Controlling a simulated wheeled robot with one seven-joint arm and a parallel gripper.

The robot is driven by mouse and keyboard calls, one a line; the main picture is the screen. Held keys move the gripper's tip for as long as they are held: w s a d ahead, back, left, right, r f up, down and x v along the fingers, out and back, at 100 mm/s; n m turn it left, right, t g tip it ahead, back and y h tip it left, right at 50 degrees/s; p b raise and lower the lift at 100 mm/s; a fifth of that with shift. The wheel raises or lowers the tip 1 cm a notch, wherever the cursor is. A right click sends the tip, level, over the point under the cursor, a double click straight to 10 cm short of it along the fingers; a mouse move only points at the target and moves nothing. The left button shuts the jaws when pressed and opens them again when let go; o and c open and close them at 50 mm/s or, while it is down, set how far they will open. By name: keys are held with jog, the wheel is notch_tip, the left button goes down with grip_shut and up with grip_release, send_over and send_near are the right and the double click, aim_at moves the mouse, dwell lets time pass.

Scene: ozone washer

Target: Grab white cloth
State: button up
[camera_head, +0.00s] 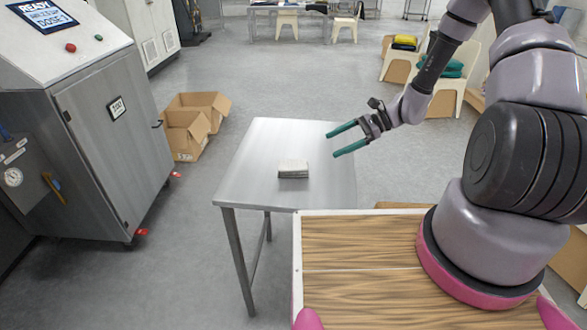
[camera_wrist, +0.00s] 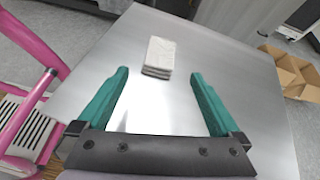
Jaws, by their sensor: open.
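The white cloth (camera_head: 293,169) is a small folded stack lying flat on the metal table (camera_head: 262,145), near its middle. In the wrist view the cloth (camera_wrist: 160,56) lies beyond my fingertips, roughly between their lines and a little left of centre. My gripper (camera_head: 339,141) has two green fingers, spread wide apart. It is empty and hangs above the table's right side, to the right of the cloth and apart from it. The fingers also show in the wrist view (camera_wrist: 160,80).
A steel cabinet (camera_head: 115,125) with a screen stands at the left. Chairs with folded coloured cloths (camera_head: 452,68) stand at the back right. The rest of the tabletop is clear.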

jog(key=m+y, duration=0.1)
jog(key=m, duration=0.1)
send_near(306, 164)
jog(key=shift+s+a+f+t, duration=0.2)
jog(key=shift+a+t, duration=0.1)
jog(key=shift+a, duration=0.25)
jog(key=x, duration=0.4)
jog(key=shift+a+f, duration=0.2)
jog(key=shift+a, duration=0.1)
jog(key=shift+x, duration=2.95)
jog(key=c, duration=1.2)
